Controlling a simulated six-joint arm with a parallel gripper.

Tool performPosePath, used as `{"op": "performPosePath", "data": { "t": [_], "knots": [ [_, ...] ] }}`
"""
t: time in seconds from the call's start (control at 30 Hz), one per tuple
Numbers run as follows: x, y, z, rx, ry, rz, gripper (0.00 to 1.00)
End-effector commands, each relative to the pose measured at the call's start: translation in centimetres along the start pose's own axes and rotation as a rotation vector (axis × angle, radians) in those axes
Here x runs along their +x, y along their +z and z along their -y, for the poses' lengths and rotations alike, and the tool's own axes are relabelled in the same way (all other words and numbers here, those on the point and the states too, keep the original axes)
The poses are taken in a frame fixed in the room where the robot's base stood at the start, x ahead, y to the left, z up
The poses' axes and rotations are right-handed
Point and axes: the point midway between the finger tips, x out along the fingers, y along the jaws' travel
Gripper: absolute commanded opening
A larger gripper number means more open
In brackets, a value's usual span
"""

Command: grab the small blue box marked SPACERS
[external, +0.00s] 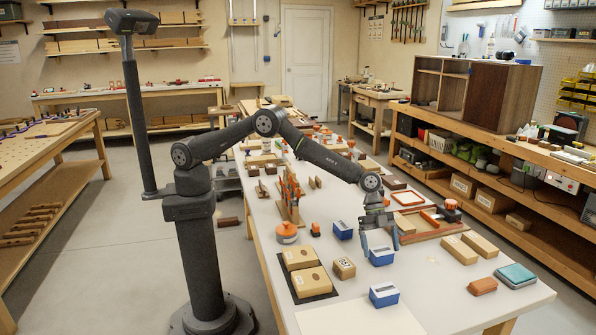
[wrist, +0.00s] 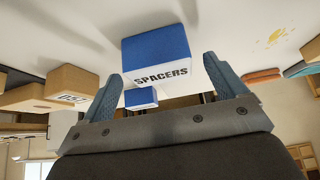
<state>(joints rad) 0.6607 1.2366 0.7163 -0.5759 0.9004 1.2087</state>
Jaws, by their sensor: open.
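The small blue-and-white box marked SPACERS (wrist: 157,50) fills the upper middle of the wrist view, with its lettering readable. In the external view, the blue box just below my gripper (external: 381,256) appears to be this one. My gripper (external: 380,242) is open and points down over the table. In the wrist view its two grey-blue fingers (wrist: 163,68) stand to either side of the box, with gaps between. I cannot tell how far the fingertips reach down beside it. Nothing is held.
Two similar blue boxes stand nearby, one in front (external: 384,295) and one behind left (external: 343,230). A cardboard box (external: 343,268) is at left. Two tan blocks (external: 468,246), a red case (external: 482,286) and a teal case (external: 515,275) lie right. An orange-edged tray (external: 430,226) is behind.

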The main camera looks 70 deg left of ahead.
Motion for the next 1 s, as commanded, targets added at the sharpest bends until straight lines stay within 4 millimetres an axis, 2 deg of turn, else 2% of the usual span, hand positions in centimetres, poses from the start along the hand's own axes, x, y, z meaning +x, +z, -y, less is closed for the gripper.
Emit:
{"op": "performPosePath", "data": {
  "t": [0.17,0.43,0.47,0.7,1.0],
  "knots": [
    [1.8,0.0,0.0,0.001,0.001,0.0,0.89],
    [2.0,0.0,0.0,0.0,0.0,0.0,0.89],
    [2.0,0.0,0.0,0.0,0.0,0.0,0.85],
    [2.0,0.0,0.0,0.0,0.0,0.0,0.38],
    [1.8,-0.1,0.0,0.001,-0.001,-0.001,0.38]
  ]
}}
